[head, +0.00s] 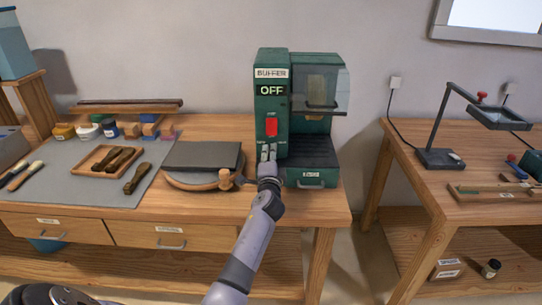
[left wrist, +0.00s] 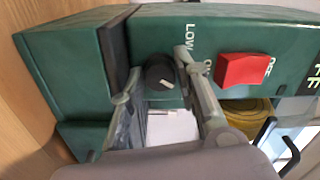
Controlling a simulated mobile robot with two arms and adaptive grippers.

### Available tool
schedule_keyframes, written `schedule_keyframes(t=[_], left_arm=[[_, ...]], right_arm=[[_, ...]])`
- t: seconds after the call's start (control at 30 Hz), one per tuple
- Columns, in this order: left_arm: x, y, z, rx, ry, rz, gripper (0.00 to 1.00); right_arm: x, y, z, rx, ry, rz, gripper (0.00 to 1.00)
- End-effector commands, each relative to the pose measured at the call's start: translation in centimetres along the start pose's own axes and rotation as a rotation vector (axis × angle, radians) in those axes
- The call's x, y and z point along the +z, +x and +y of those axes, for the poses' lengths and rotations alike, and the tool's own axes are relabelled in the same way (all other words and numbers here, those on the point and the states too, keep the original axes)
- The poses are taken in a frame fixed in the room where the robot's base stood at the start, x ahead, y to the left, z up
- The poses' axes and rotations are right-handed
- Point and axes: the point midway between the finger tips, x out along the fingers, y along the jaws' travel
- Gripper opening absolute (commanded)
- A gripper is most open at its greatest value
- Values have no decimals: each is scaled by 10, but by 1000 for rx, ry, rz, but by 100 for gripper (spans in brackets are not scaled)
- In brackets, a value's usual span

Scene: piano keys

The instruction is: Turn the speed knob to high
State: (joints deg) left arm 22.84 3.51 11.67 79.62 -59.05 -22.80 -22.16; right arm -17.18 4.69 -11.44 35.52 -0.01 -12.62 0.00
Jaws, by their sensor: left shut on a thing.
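The green buffer machine (head: 271,100) stands on the wooden bench, with a sign reading OFF and a red switch (head: 272,127) on its front. The dark round speed knob (left wrist: 158,72) shows in the left wrist view, with a pale mark on its lower edge. The word LOW is printed near it; I cannot read a HIGH label. My left gripper (head: 267,150) is at the machine's front below the red switch and hides the knob in the head view. In the left wrist view its two fingers are on either side of the knob, shut on it. My right gripper is not in view.
A wooden tray (head: 104,170) with tools lies on a grey mat. A clear guard (head: 322,90) juts out at the machine's upper right. A second bench with a lamp (head: 440,158) stands right, across a gap.

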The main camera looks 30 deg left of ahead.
Motion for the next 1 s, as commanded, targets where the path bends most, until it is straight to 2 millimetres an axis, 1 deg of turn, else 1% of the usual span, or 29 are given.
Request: schedule_keyframes(t=[0.2,0.4,0.6,0.97,1.0], left_arm=[[-1,0,-1,-1,132,2,1],[-1,0,-1,-2,200,2,1],[-1,0,-1,-1,229,2,1],[-1,0,0,-1,232,2,1],[-1,0,0,-1,231,2,30]], right_arm=[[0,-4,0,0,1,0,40],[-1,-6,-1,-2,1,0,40],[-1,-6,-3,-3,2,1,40],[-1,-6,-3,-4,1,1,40],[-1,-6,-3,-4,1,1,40]])
